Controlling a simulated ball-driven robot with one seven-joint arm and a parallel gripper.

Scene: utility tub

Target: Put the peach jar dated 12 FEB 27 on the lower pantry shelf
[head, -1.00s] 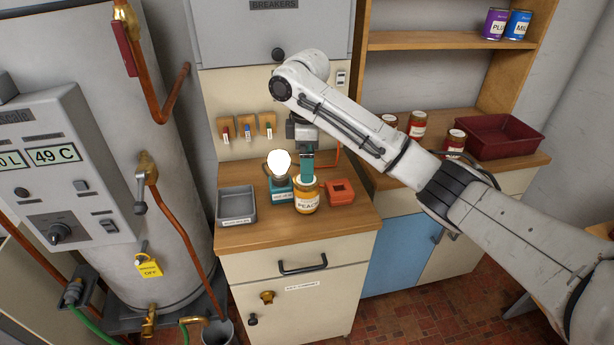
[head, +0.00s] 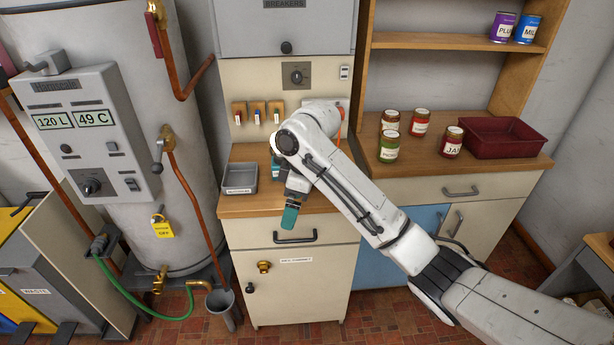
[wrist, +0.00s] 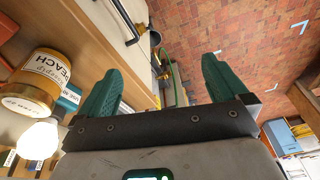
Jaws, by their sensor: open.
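A peach jar (wrist: 40,70) with amber contents and a PEACH label stands on the wooden worktop at the left of the wrist view. Its date is not readable to me. In the head view my arm hides it. My gripper (head: 290,216) has teal fingers and hangs beyond the worktop's front edge, above the drawer handle. In the wrist view my gripper (wrist: 162,68) is open, with nothing between its fingers and the jar apart to the left. The lower pantry surface (head: 425,172) is at the right, below the upper shelf.
On the lower pantry surface are a green-content jar (head: 389,148), several red jars (head: 420,122) and a dark red crate (head: 503,138). Cans (head: 503,27) stand on the upper shelf (head: 430,41). A grey tray (head: 240,178) sits on the worktop. A glowing bulb (wrist: 38,140) is near the peach jar.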

